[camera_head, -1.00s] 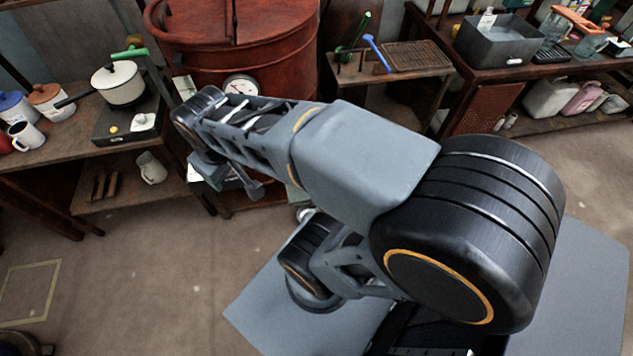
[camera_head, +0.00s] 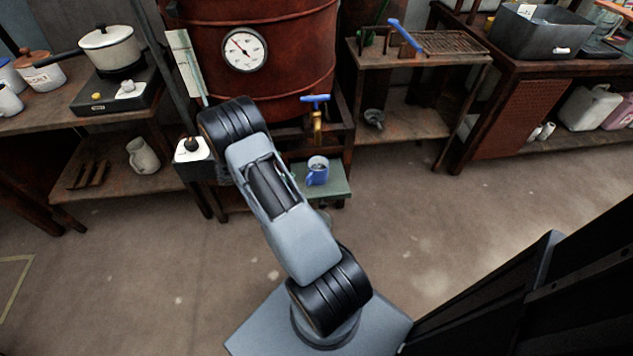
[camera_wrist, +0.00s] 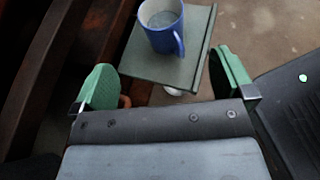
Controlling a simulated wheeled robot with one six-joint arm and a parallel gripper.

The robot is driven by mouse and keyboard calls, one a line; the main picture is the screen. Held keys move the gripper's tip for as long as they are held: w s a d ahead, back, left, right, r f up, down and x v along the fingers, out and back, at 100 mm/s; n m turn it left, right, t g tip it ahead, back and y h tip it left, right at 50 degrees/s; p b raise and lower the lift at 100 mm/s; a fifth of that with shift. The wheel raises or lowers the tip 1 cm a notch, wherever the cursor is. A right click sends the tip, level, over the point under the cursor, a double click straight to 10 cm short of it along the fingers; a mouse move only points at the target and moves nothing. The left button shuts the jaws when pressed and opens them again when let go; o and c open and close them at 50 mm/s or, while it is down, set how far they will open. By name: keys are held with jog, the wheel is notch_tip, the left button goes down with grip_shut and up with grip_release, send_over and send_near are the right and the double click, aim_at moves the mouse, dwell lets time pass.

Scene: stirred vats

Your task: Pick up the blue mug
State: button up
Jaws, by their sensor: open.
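The blue mug (camera_head: 317,172) stands upright on a small green stand (camera_head: 338,188) below the brass tap of the big red vat. In the wrist view the blue mug (camera_wrist: 161,24) is at the top, with its handle on the lower right side and something greyish inside it. My gripper (camera_wrist: 170,82) is open and empty, its two green fingers wide apart. The mug lies ahead of the fingers, beyond their tips and not touching them. In the head view my gripper is hidden behind my arm.
The tap with a blue handle (camera_head: 315,99) is on the red vat (camera_head: 290,60), just above the mug. A white box (camera_head: 193,150) is beside my arm on the left. A shelf (camera_head: 400,122) stands to the right. The floor in front is clear.

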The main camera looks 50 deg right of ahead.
jog(key=b, duration=0.2)
send_near(326, 163)
jog(key=shift+f+b+x, duration=0.25)
jog(key=shift+b+x, duration=0.5)
jog(key=shift+x, duration=0.95)
jog(key=shift+s+d+f, duration=0.15)
jog(key=shift+d+f, duration=0.05)
jog(key=shift+d, duration=0.45)
jog(key=shift+c, duration=0.4)
jog(key=c, duration=1.4)
